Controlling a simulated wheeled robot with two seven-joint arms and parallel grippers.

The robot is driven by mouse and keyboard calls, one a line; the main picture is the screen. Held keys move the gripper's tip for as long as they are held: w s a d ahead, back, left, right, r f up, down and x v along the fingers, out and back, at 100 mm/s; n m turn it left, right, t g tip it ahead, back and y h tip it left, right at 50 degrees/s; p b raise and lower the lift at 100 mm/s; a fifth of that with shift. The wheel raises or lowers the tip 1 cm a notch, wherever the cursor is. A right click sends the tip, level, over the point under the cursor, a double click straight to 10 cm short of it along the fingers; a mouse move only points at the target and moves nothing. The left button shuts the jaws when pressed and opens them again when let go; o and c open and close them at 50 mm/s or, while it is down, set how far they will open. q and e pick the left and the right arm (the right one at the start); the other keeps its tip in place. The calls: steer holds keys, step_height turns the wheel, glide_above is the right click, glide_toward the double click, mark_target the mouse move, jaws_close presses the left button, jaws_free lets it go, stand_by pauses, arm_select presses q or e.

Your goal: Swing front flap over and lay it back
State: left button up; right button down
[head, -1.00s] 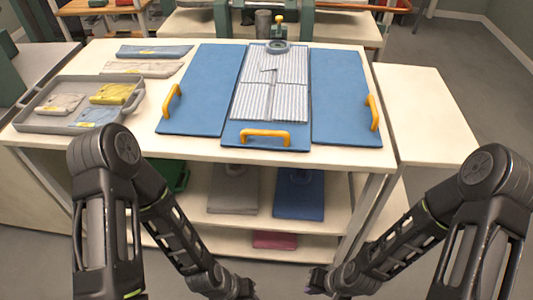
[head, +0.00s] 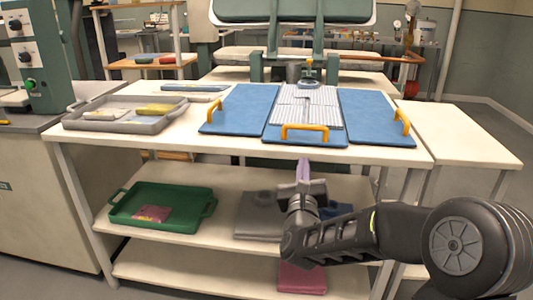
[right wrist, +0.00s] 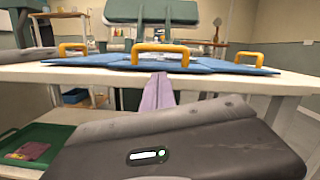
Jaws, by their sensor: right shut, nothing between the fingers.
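The blue folding board lies open on the white table, with a left panel (head: 240,108), a right panel (head: 376,116) and a front flap (head: 283,140). The front flap lies flat at the table's front edge, and its yellow handle (head: 305,131) stands up. The handle also shows in the right wrist view (right wrist: 161,49). A grey striped garment (head: 306,106) lies flat along the board's middle. My right gripper (head: 303,163) is shut and empty, its narrow lilac fingers pointing up below the table front, apart from the handle. My left gripper is out of view.
A grey tray (head: 165,123) with folded cloths stands on the left of the table. Below, a green tray (head: 205,205) and folded cloths lie on the shelves. A side table (head: 465,135) at right is bare.

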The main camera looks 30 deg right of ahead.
mark_target(309, 151)
steer(key=m, duration=0.2)
steer(key=d+m, duration=0.1)
steer(key=shift+s+r+m+h, duration=0.25)
steer(key=shift+r+m+h, duration=0.1)
steer(key=shift+m+h, duration=0.05)
steer(key=x, duration=1)
steer(key=shift+p, duration=0.3)
